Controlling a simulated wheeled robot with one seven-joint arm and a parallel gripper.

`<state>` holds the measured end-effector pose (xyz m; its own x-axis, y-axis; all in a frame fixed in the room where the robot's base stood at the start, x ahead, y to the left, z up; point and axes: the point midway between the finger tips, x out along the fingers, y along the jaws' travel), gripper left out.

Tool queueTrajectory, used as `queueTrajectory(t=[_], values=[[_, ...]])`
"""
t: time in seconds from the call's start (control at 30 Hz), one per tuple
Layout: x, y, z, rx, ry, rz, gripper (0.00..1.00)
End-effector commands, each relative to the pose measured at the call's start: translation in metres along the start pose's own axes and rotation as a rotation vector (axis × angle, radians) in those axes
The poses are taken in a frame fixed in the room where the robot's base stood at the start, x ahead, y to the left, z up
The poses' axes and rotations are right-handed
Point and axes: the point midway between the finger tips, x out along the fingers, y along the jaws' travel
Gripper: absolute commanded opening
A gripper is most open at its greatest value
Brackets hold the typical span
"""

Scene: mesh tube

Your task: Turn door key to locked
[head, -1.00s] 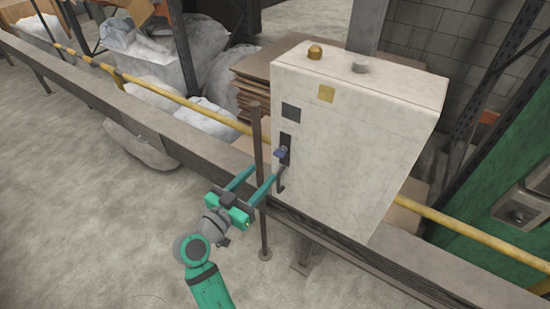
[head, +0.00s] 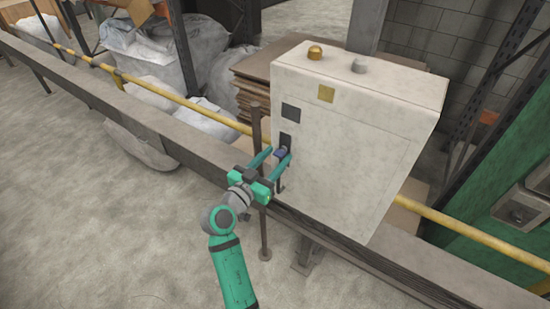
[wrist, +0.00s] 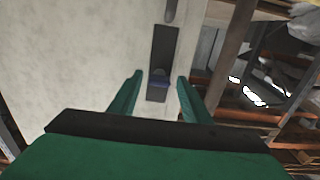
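In the wrist view the key (wrist: 160,84) shows between my fingertips, against the dark plate (wrist: 163,55). My gripper (head: 275,156) is open, its two teal fingers on either side of the key. In the wrist view my gripper (wrist: 159,82) shows a gap between each finger and the key. The key's exact turn angle is hard to tell.
A thin brown post (head: 263,190) stands just beside the cabinet and my gripper. A beam (head: 180,150) and a yellow rail (head: 180,97) run past the cabinet. The floor at the left is clear.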

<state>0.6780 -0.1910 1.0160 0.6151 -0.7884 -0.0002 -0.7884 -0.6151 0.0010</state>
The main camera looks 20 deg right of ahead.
Motion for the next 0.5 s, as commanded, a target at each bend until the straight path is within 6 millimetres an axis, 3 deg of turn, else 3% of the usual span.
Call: queueTrajectory(t=[0.03, 0.13, 0.17, 0.5], values=[[-0.0001, 0.0000, 0.0000, 0.000, 0.000, 0.000, 0.31], [-0.0002, -0.0001, -0.0001, 0.000, 0.000, 0.000, 0.07], [-0.0003, -0.0002, -0.0001, 0.000, 0.000, 0.000, 0.04], [-0.0006, -0.0009, -0.0001, -0.035, 0.001, -0.002, 0.04]])
